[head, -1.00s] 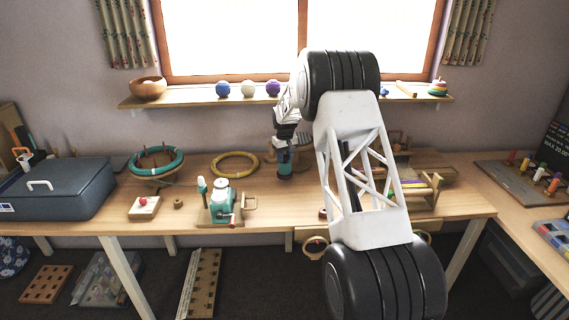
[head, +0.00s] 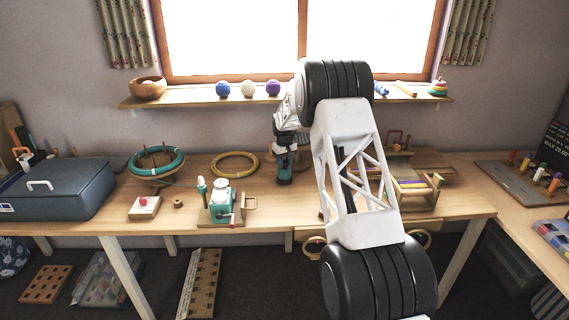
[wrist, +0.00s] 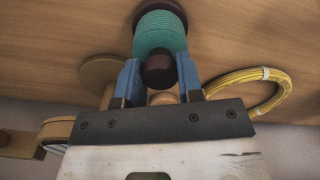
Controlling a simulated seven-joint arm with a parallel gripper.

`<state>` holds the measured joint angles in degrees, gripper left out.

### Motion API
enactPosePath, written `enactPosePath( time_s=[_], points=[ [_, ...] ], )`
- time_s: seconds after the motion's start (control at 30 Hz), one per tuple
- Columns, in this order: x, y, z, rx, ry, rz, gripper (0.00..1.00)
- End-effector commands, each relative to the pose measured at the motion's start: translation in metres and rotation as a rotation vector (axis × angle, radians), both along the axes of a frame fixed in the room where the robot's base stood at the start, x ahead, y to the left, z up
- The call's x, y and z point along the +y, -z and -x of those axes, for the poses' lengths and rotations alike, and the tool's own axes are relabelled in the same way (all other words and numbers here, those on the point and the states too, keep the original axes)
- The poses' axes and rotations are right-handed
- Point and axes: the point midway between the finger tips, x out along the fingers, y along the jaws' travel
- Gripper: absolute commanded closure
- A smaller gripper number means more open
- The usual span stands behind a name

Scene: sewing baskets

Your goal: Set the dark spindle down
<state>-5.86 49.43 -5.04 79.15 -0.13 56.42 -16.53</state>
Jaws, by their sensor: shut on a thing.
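The dark spindle (wrist: 160,68) stands between the two blue fingers in the wrist view. It has a dark brown knob, teal thread wound round its middle (wrist: 160,33) and a dark flange at its far end. My gripper (wrist: 159,75) is shut on the knob end. In the head view my gripper (head: 285,148) points down, with the spindle (head: 284,173) upright below it, over or on the wooden table (head: 330,185). I cannot tell whether its base touches the wood.
A yellow ring (head: 234,164) lies left of the spindle and shows in the wrist view (wrist: 262,95). A round wooden piece (wrist: 103,72) is close by. A teal hand-cranked device (head: 221,205) stands front left. A wooden frame (head: 415,190) is to the right, partly behind my arm.

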Motion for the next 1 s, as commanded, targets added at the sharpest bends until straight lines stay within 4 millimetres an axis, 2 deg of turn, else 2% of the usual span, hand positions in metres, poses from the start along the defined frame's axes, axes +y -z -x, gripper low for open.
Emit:
enactPosePath(
  time_s=[0.47, 0.5, 0.63, 1.0],
  points=[
    [0.0, 0.005, 0.0, 0.0, 0.0, 0.0, 1.0],
    [0.0, 0.0046, 0.0, 0.0, 0.0, 0.0, 0.6],
    [0.0, 0.0046, 0.0, 0.0, 0.0, 0.0, 0.4],
    [0.0, 0.0027, 0.0, 0.0, 0.0, 0.0, 0.4]
  ],
)
